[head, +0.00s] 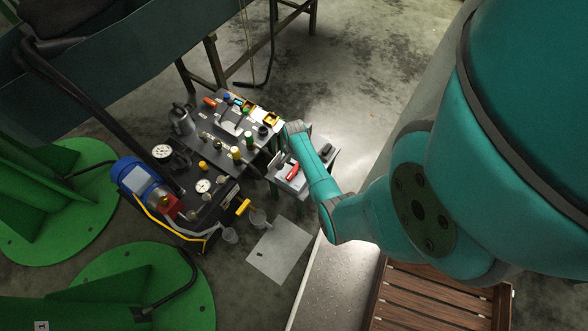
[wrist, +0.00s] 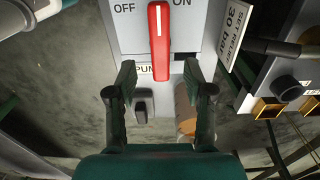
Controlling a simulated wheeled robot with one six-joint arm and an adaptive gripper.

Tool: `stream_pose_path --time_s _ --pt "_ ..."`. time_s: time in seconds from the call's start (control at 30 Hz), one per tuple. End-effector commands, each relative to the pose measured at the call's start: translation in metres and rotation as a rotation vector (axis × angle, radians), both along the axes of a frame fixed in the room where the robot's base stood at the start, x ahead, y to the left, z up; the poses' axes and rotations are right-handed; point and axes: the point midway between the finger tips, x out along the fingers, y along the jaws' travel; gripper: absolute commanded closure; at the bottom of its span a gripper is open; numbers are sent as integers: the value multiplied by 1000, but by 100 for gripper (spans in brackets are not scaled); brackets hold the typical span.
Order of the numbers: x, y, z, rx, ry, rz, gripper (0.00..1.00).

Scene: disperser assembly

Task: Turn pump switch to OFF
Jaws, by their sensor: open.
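The pump switch is a red handle (wrist: 158,45) with a white stripe, on a light grey panel (wrist: 130,40) in the wrist view. The handle stands upright in the picture, with its top between the OFF label on the left and the ON label on the right. A partly covered "PUMP" label lies behind its lower end. My gripper (wrist: 158,82) is open and empty, one finger on each side just below the handle's lower end. The red handle also shows in the head view (head: 292,171), beside my arm. My fingertips cannot be made out there.
A dark knob (wrist: 142,107) and a brown cylinder (wrist: 186,108) sit below the panel. A labelled box with a black knob (wrist: 286,88) stands close on the right. In the head view, a cart with gauges (head: 203,186) and valves stands left of my arm.

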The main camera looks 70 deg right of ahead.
Motion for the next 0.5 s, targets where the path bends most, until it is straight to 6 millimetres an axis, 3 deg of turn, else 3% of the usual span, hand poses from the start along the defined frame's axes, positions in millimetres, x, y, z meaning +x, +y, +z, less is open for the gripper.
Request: stream_pose_path --time_s 0.2,0.5 --pt "0 0 -31 1 1 1 48" --pt "0 0 -56 -1 -1 1 48"
